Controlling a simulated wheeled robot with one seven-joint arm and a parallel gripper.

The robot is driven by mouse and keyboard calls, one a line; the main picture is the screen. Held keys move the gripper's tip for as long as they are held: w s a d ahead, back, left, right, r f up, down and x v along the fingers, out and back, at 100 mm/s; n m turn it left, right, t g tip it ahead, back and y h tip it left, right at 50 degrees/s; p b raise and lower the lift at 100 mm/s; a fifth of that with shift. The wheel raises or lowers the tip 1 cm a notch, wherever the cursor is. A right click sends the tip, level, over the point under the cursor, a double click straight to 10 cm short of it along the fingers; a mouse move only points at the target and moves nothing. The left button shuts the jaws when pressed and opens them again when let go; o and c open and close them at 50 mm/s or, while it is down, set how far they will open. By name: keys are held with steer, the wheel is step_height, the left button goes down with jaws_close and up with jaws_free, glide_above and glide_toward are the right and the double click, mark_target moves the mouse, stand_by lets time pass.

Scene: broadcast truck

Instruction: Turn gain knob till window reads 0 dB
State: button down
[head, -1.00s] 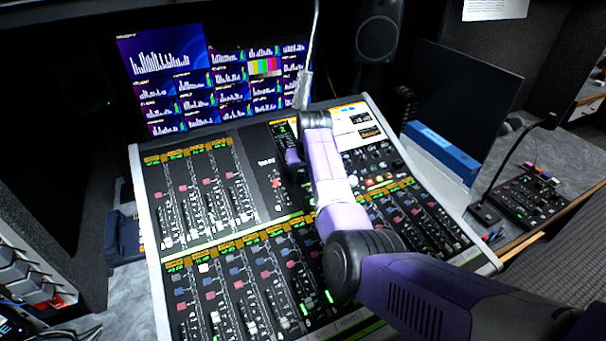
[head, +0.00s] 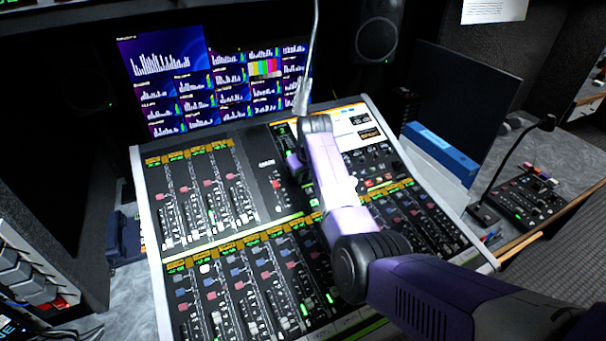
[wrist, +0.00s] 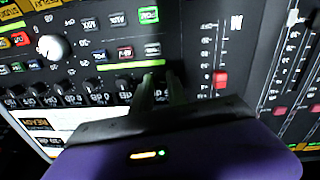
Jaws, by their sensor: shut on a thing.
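In the wrist view my gripper (wrist: 161,80) reaches down to the mixing console's panel, at the right end of a row of small black knobs (wrist: 97,93). Its two dark fingers are shut on a small knob, taken to be the gain knob, which they almost wholly hide. In the head view the console (head: 158,270) stands in the middle, and my purple arm reaches over it. The fingertips cannot be made out there. A small dark display with a green figure (head: 282,130) shows left of my wrist, too small to read surely. No clear dB reading can be made out.
Near my fingers are a red fader cap (wrist: 221,79), a larger white knob (wrist: 52,47) and a lit green button (wrist: 148,14). A gooseneck microphone (head: 302,95) rises behind the console. A blue box (head: 441,152) stands at its right.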

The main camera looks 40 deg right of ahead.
steer(key=shift+n, duration=1.2)
steer(key=shift+p, duration=0.3)
steer(key=c, duration=1.3)
jaws_free()
steer(key=v, duration=0.8)
steer(key=shift+b, duration=0.35)
steer(key=shift+f, duration=0.1)
